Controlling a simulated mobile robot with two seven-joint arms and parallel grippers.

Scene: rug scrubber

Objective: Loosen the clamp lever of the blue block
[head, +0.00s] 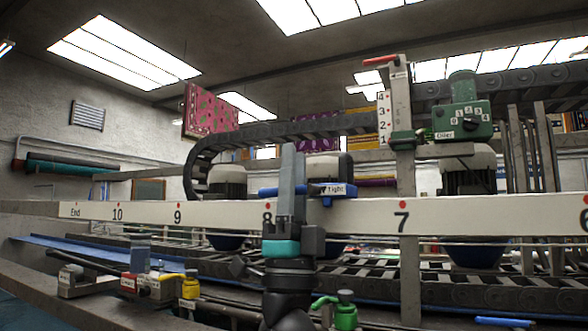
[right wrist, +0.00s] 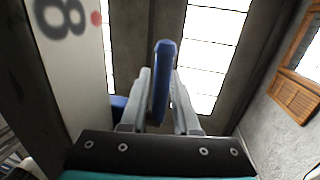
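The blue block (head: 341,192) is clamped around the white numbered rail just right of the 8, with a "Tight" label on it. Its blue lever (head: 267,192) sticks out to the left in the head view, partly hidden by my right gripper (head: 291,149). My right gripper points up in front of the rail. In the right wrist view, the lever (right wrist: 160,80) lies between the two grey fingers of this gripper (right wrist: 161,74). It is close to the left finger, and a narrow gap shows beside the right finger. My left gripper is not in view.
The white rail (head: 360,217) runs across in front of the machine. A green unit (head: 463,121) and an upright numbered post (head: 401,100) stand to the right. Below are small clamps (head: 190,288), a green fitting (head: 345,316) and a chain track (head: 450,292).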

